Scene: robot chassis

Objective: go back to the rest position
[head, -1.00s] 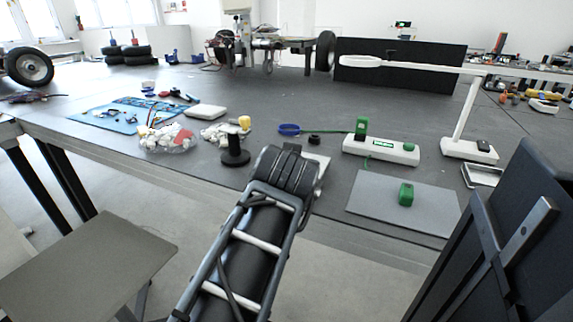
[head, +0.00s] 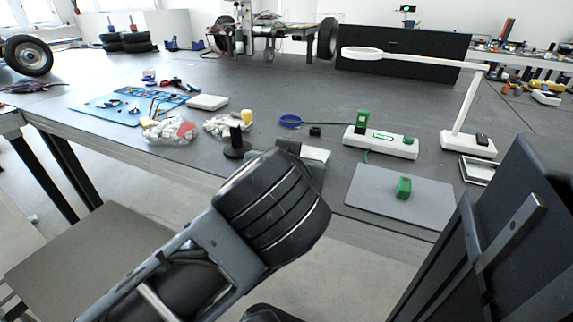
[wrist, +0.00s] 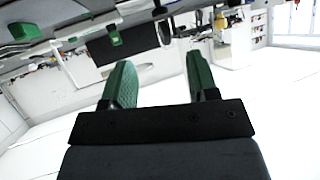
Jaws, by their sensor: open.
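My gripper shows in the wrist view (wrist: 160,82), with its two green fingers spread apart and nothing between them. The wrist view is turned over, with the table along the top and pale wall or ceiling below. In the head view my arm reaches up from the bottom toward the table's front edge, and its thick dark joint hides the gripper fingers. A green block (head: 403,187) lies on the grey mat (head: 375,207), to the right of the arm and apart from it.
A white device with a green part (head: 380,143) and a white magnifier lamp (head: 455,140) stand at the right. A black spool (head: 237,148) and bags of white pieces (head: 168,131) are left of the arm. A stool (head: 90,245) stands at lower left.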

